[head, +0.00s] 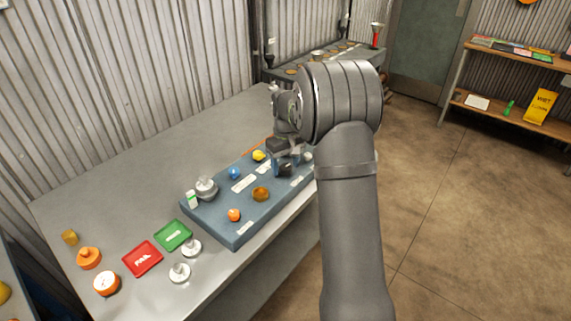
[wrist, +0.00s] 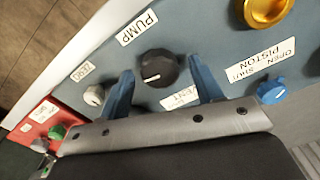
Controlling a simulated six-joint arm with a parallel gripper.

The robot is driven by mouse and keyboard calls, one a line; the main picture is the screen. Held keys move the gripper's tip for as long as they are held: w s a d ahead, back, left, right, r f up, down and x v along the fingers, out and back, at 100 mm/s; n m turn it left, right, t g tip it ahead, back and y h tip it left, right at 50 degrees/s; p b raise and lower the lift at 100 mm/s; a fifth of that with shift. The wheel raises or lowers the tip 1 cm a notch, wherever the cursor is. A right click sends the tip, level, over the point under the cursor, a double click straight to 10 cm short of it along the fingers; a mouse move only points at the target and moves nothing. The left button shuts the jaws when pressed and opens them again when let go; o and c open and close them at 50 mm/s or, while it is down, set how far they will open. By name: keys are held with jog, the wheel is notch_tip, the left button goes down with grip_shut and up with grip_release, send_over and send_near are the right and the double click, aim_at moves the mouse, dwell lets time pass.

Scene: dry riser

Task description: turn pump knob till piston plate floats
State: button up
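The pump knob (wrist: 158,68) is a black round knob with a white pointer line, beside the "PUMP" label (wrist: 137,28) on a blue-grey panel (wrist: 215,40). My gripper (wrist: 160,66) is open, with one blue finger on each side of the knob. Gaps show between the knob and both fingers; I cannot tell how far down the fingertips reach. In the head view my gripper (head: 285,164) is over the far right part of the panel (head: 235,236), and my arm hides part of it. A silver round piece (head: 205,187) stands at the panel's left end; I cannot tell whether it is the piston plate.
Near the pump knob are a small white knob (wrist: 95,96), a blue knob (wrist: 271,91) labelled piston, and a yellow knob (wrist: 265,10). Red (head: 142,259) and green (head: 174,235) trays and silver weights (head: 180,272) lie left of the panel. The bench (head: 110,190) behind is clear.

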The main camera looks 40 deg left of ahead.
aim_at(285, 166)
notch_tip(285, 166, up, 18)
jog(key=shift+f, duration=0.25)
dwell(0.3)
jog(key=shift+f, duration=0.1)
dwell(0.4)
notch_tip(285, 166, down, 17)
jog(key=shift+f, duration=0.2)
dwell(0.4)
jog(key=shift+r, duration=0.15)
